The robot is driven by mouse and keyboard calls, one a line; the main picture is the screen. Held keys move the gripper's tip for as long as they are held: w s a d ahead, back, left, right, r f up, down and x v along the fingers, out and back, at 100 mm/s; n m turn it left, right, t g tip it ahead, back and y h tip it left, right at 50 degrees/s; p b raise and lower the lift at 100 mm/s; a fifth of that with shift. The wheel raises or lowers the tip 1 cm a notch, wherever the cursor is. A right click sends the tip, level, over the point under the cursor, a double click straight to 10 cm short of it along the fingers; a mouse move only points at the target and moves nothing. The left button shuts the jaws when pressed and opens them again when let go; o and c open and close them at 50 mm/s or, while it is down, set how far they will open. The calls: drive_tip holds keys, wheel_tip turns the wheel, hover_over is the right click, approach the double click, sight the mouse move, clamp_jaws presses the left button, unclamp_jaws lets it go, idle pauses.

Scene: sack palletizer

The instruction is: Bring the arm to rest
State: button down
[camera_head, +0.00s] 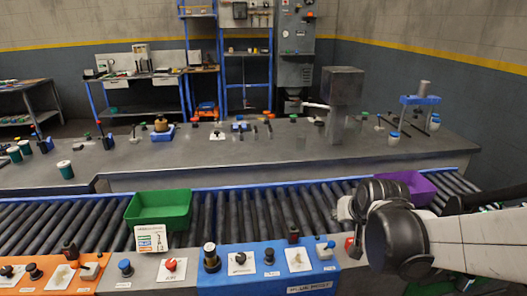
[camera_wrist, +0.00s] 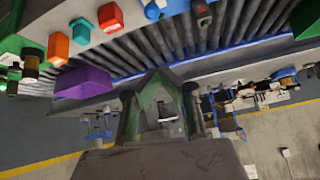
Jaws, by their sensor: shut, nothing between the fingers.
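My arm reaches in from the right edge of the head view, over the right part of the roller conveyor (camera_head: 285,215). Its dark wrist joints hide part of the belt, and the fingers cannot be made out there. In the wrist view my gripper (camera_wrist: 158,76) shows at the centre, its greenish-dark fingers closed together at the tips with nothing between them. A purple bin (camera_head: 413,184) stands on the conveyor just behind my wrist. It also shows in the wrist view (camera_wrist: 85,82), left of the fingers and apart from them.
A green bin (camera_head: 160,208) stands on the conveyor at left, with a small sign (camera_head: 151,236) in front. Orange (camera_head: 60,276) and blue (camera_head: 270,266) control panels with knobs line the front. A grey pillar (camera_head: 343,100) rises from the long bench (camera_head: 250,152) behind.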

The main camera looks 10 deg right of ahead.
drive_tip(key=s+a+r+n, duration=0.1)
drive_tip(key=s+a+r, duration=0.2)
drive_tip(key=s, duration=0.5)
drive_tip(key=s+a+r+n+g, duration=0.1)
drive_tip(key=s+a+r, duration=0.2)
drive_tip(key=s+a, duration=0.3)
drive_tip(key=s, duration=0.2)
drive_tip(key=shift+s+r+y, duration=0.15)
drive_tip(key=shift+s+y, duration=0.15)
drive_tip(key=shift+y, duration=0.1)
idle(0.3)
